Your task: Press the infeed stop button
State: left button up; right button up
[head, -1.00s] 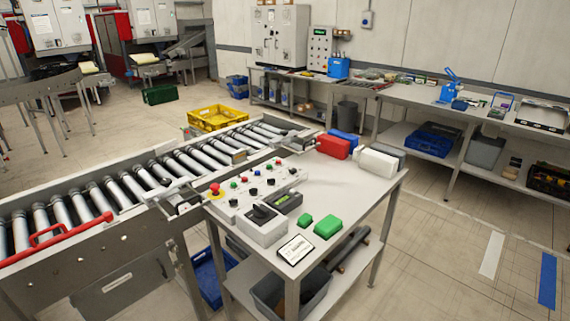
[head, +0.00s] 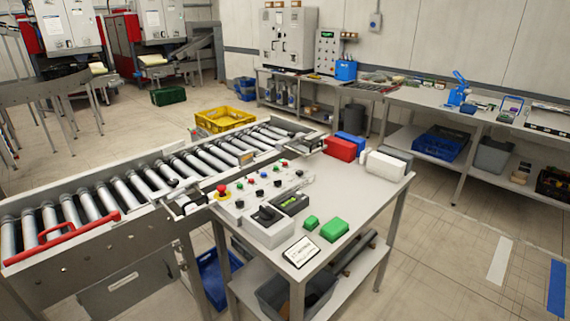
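A grey control panel (head: 262,197) with several small coloured buttons lies on a white-topped table beside the roller conveyor (head: 140,185). A red mushroom button (head: 221,190) on a yellow base stands at the panel's left end. Small red, green, blue and black buttons and knobs sit along the panel; their labels are too small to read, so I cannot tell which one is the infeed stop. Neither of my grippers is in view.
The table (head: 366,205) also bears green blocks (head: 334,229), a small sign (head: 300,251), a red box (head: 340,148) and a white bottle (head: 383,166). A red bar (head: 62,238) lies along the conveyor's near side.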

pick_arm(q)
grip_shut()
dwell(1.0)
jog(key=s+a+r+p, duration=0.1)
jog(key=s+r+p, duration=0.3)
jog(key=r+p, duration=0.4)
jog(key=p, duration=0.5)
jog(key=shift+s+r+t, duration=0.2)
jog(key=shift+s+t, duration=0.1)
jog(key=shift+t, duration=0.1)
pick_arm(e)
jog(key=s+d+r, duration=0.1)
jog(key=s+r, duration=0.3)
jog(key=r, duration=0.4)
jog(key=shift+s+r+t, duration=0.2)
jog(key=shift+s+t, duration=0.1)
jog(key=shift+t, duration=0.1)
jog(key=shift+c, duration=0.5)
